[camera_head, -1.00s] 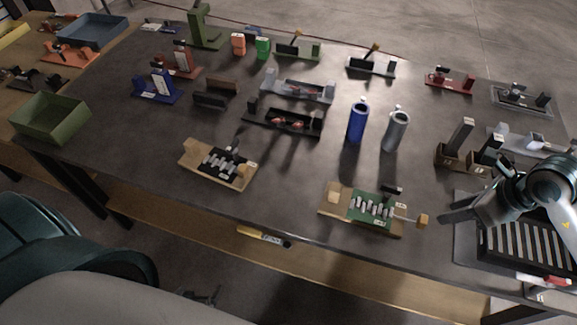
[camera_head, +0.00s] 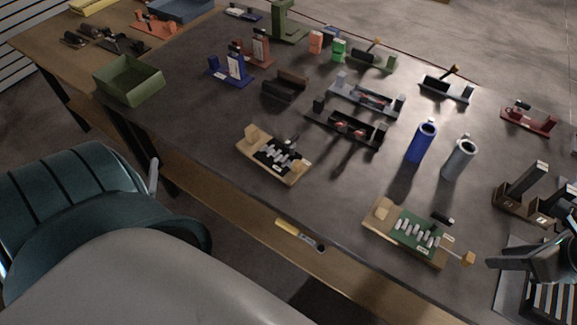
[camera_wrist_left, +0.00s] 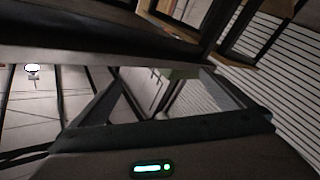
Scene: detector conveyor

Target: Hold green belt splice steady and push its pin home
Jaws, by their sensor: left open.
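The green belt splice (camera_head: 418,230) lies on a wooden base near the table's front edge, right of centre in the head view. It carries a row of pale metal clips. Its pin (camera_head: 467,258), with a yellow block-like end, sticks out from the right side. My right gripper (camera_head: 492,261) is just right of the pin's end, apparently apart from it; its finger gap is unclear. My left gripper (camera_wrist_left: 162,75) is outside the head view. In the left wrist view its dark fingers are spread with nothing between them, and the splice does not show.
A black belt splice (camera_head: 275,157) on wood lies to the left. Blue (camera_head: 421,142) and grey (camera_head: 459,158) cylinders stand behind the green splice. Dark brown blocks (camera_head: 520,195) stand near my right arm. A yellow-handled tool (camera_head: 298,234) lies below the front edge. Table between the splices is clear.

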